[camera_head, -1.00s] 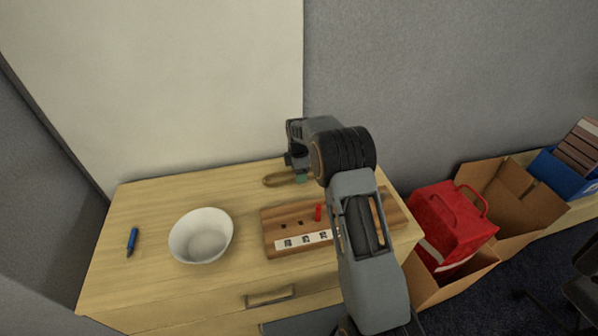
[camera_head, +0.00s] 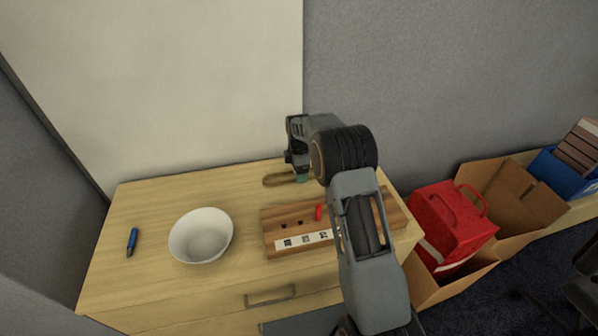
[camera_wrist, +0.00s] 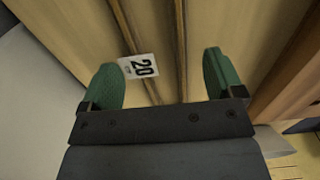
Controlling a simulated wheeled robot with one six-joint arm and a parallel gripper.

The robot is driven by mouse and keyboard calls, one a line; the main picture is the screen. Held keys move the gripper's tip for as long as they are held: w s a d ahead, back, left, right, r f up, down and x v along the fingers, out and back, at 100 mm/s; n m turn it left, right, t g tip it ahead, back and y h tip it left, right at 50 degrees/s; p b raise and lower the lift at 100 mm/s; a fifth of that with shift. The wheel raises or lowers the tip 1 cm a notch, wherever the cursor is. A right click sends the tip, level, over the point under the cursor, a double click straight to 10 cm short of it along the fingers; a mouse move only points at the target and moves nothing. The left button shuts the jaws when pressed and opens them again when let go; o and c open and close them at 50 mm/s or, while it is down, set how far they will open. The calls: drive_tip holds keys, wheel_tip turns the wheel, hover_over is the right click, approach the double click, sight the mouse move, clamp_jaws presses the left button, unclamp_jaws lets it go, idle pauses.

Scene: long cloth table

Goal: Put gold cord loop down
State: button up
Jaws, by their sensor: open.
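The gold cord loop (camera_head: 277,181) lies at the back of the wooden top, left of my gripper (camera_head: 301,177). In the wrist view its two brown strands (camera_wrist: 181,45) run between the green fingertips of my gripper (camera_wrist: 160,68). A white tag marked 20 (camera_wrist: 140,67) shows beside the strands. The fingers are spread wide, with a gap between each finger and the cord. The near end of the loop is hidden by the gripper body.
A wooden board (camera_head: 285,220) with a red peg (camera_head: 318,212) lies in front of my gripper. A white bowl (camera_head: 201,236) and a blue marker (camera_head: 132,242) are further left. The back left of the top is clear. A red bag (camera_head: 452,222) stands in a box at right.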

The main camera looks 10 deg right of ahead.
drive_tip(key=s+r+m, duration=0.2)
drive_tip(key=s+r, duration=0.1)
drive_tip(key=r, duration=0.5)
drive_tip(key=s+r+m, duration=0.2)
drive_tip(key=r, duration=0.6)
drive_tip(key=s+m+t, duration=0.3)
drive_tip(key=s+m, duration=1.1)
drive_tip(key=s, duration=1.2)
drive_tip(key=shift+f, duration=0.3)
drive_tip(key=shift+s+r, duration=0.1)
drive_tip(key=shift+r, duration=0.05)
drive_tip(key=shift+t, duration=0.3)
wheel_tip(320, 180, up, 5)
drive_tip(key=p, duration=0.4)
drive_tip(key=shift+a+p, duration=0.1)
drive_tip(key=shift+p, duration=0.2)
